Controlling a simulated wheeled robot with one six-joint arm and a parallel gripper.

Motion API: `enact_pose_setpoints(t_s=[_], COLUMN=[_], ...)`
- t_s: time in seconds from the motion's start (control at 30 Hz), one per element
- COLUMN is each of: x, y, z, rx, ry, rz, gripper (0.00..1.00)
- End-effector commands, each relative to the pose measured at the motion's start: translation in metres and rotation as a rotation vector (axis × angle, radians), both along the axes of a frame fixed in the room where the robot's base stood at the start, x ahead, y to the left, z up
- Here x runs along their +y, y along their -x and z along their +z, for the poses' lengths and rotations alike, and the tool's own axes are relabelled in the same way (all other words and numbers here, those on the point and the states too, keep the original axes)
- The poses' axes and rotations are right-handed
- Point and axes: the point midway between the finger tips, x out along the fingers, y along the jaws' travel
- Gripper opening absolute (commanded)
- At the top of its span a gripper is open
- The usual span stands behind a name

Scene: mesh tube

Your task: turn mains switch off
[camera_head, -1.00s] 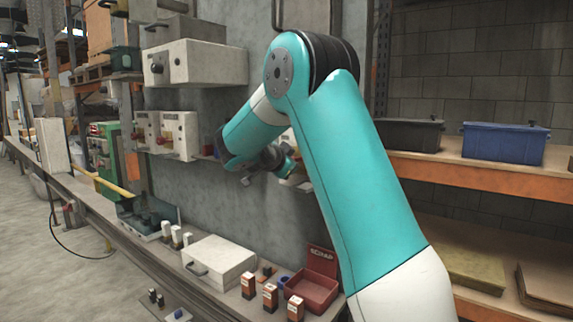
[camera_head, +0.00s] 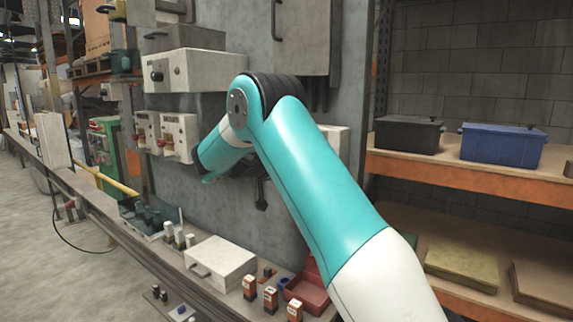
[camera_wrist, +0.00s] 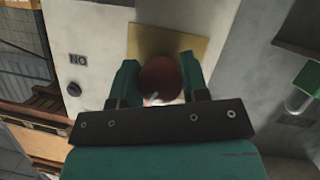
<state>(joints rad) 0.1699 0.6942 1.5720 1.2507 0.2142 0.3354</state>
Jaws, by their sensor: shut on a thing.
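In the wrist view, a round dark-red knob (camera_wrist: 161,82) stands on a yellow plate (camera_wrist: 166,42) on a pale panel (camera_wrist: 100,40); it looks like the mains switch. My gripper (camera_wrist: 159,72) has one green finger on each side of the knob and is shut on it. The knob's lower part is hidden behind the gripper's dark crossbar. Lettering that reads "NO" (camera_wrist: 78,59) and a small black knob (camera_wrist: 73,89) are to the left on the panel. In the head view my arm hides the gripper and the switch; part of a pale box (camera_head: 336,142) shows behind the arm.
Two pale switch boxes (camera_head: 178,138) and a larger box (camera_head: 195,70) are on the wall to the left. The bench below holds a white case (camera_head: 220,262), a red tray (camera_head: 308,292) and several small boxes. Shelves with a blue bin (camera_head: 502,146) are on the right.

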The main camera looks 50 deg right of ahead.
Motion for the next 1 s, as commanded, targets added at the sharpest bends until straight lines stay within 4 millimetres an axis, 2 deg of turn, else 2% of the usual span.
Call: enact_pose_setpoints(t_s=[0.2, 0.43, 1.0], x=[0.0003, 0.0004, 0.0002], y=[-0.0001, -0.0001, -0.0001], z=[0.0027, 0.0013, -0.0003], rx=[0.165, 0.278, 0.342], ry=[0.012, 0.020, 0.027], rz=[0.000, 0.001, 0.002], gripper=[0.18, 0.18, 0.18])
